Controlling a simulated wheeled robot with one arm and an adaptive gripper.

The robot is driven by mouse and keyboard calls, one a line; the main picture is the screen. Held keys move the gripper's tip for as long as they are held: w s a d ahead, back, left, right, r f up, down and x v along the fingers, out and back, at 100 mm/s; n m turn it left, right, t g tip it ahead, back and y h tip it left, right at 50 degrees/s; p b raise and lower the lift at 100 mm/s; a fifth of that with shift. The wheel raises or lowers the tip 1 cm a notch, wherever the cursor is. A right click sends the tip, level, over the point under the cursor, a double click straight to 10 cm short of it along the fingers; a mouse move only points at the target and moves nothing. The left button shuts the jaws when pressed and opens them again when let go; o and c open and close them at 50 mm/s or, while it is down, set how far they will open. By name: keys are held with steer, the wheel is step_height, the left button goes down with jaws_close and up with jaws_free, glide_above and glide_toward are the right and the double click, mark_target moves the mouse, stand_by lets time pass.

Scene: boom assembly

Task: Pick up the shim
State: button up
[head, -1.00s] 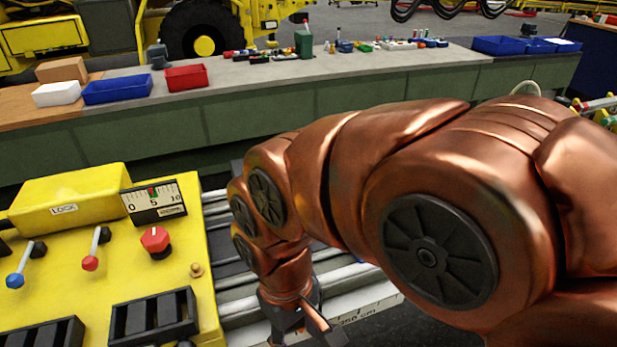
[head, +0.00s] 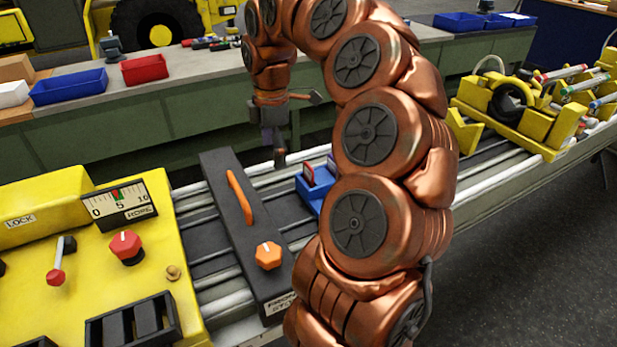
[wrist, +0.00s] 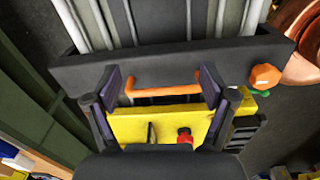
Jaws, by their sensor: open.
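I cannot pick out the shim for certain in either view. A small blue holder (head: 312,190) with a red and a purple upright piece sits on the rails, partly hidden behind my arm. My gripper (head: 280,155) hangs above the rails, to the left of this holder and beyond the black crossbar (head: 222,185). In the wrist view its two dark fingers (wrist: 158,85) are spread apart with nothing held between them. The crossbar, with its orange handle (wrist: 165,88) and orange knob (wrist: 265,77), shows beyond the fingers.
The yellow control panel (head: 60,235) stands at the left end of the rails (head: 205,235). A yellow fixture (head: 545,145) with several coloured cylinders is at the right. A green bench (head: 150,125) with blue and red bins runs behind. Open floor lies at the lower right.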

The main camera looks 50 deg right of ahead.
glide_above(308, 164)
step_height(308, 164, down, 2)
steer(key=shift+d+f+n, duration=0.15)
steer(key=shift+f+n, duration=0.1)
steer(key=shift+n, duration=0.25)
steer(key=shift+s+f+p, duration=0.15)
steer(key=shift+f+p, duration=0.8)
steer(key=shift+f, duration=2.9)
steer(key=c, duration=1.1)
steer(key=shift+o, duration=0.2)
steer(key=shift+r, duration=0.15)
